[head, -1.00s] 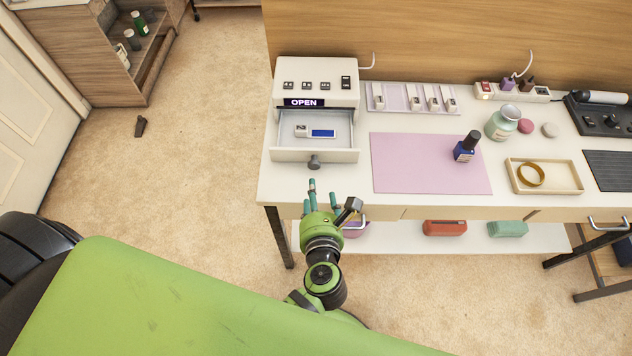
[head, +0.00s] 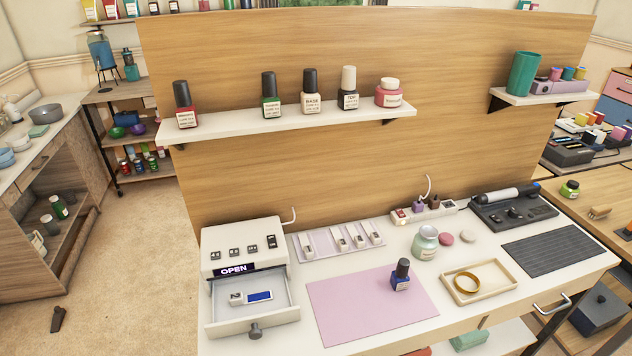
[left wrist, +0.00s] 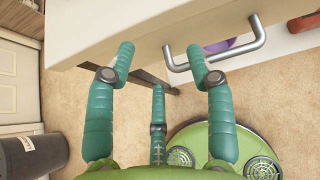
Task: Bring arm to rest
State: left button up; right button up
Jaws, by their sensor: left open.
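My left gripper (left wrist: 160,80) shows in the left wrist view, its teal fingers spread apart with nothing between them. It is close to the white desk edge (left wrist: 130,30) and a metal drawer handle (left wrist: 222,50). I cannot tell whether a finger touches the handle. Neither gripper shows in the head view. In the head view the white box with the OPEN display (head: 240,243) stands on the desk, its drawer (head: 284,317) pulled out. A small white and blue stick (head: 256,297) lies in the drawer.
A pink mat (head: 350,312) with a blue bottle (head: 401,275) lies on the desk. A tray (head: 500,290) holds a gold ring. A shelf (head: 230,123) with several bottles hangs above. Open carpet (head: 130,240) lies to the left.

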pick_arm(q)
jog(key=s+a+f+n+g+h, duration=0.1)
jog(key=s+a+f+n+g, duration=0.2)
jog(key=s+f+n, duration=0.6)
jog(key=s+a+f+n+g+h, duration=0.2)
jog(key=s+f+n+g, duration=0.3)
jog(key=f, duration=0.8)
jog(key=s+a+f+n+g, duration=0.1)
jog(key=s+a+f+n, duration=0.2)
jog(key=s+n, duration=0.4)
jog(key=s+a+f+n, duration=0.3)
jog(key=s+a+n, duration=0.2)
jog(key=s+n, duration=0.2)
jog(key=shift+f+n+g, duration=0.15)
jog(key=shift+n+g, duration=0.25)
jog(key=shift+n, duration=0.3)
jog(key=shift+d, duration=0.1)
